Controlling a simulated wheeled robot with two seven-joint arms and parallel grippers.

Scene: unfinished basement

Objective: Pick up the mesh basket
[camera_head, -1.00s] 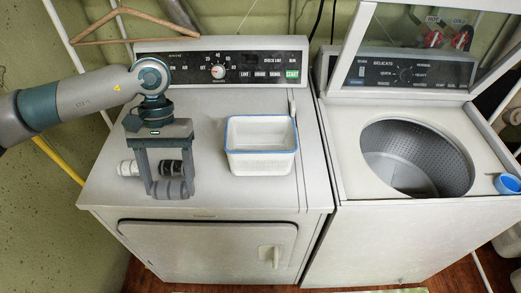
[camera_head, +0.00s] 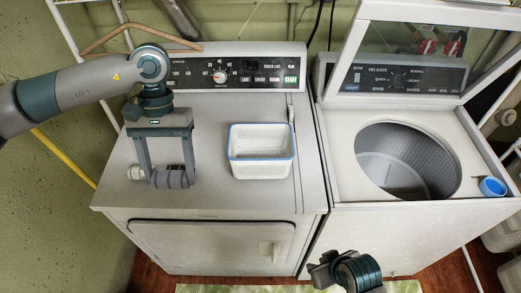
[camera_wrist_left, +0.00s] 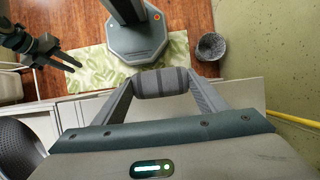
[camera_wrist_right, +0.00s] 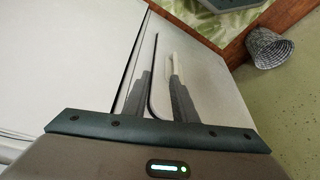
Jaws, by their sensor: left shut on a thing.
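The mesh basket, a grey wire bin, stands upright on the wooden floor by the green wall in the left wrist view (camera_wrist_left: 211,46). It also shows in the right wrist view (camera_wrist_right: 268,48), at upper right. The head view does not show it. My left gripper (camera_head: 173,180) is shut on a grey striped roll (camera_wrist_left: 162,83) above the dryer top. My right gripper (camera_head: 322,272) is low in front of the machines, apart from the basket. Its fingers are open and empty in the right wrist view (camera_wrist_right: 160,90), with the dryer door behind them.
A leaf-patterned mat (camera_wrist_left: 88,72) lies on the floor.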

